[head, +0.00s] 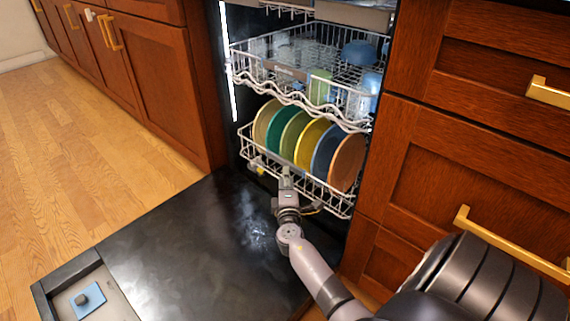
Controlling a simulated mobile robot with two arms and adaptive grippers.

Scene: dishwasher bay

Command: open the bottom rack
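The bottom rack (330,200) is a white wire rack low inside the dishwasher, holding several coloured plates (313,143) upright in a row. Its front edge shows near the door opening. My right gripper (286,172) is at the middle of the rack's front edge, with its arm coming in from the lower right. Its fingers overlap the rack's wires in the picture; I cannot tell whether they are open or closed on the wire. My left gripper is not in view.
The dishwasher door (190,250) lies folded down in front. The middle rack (300,85) with cups and bowls sits above the bottom rack. Wooden cabinets (160,85) flank the opening, with gold handles (510,243) on the right. Wood floor is free at left.

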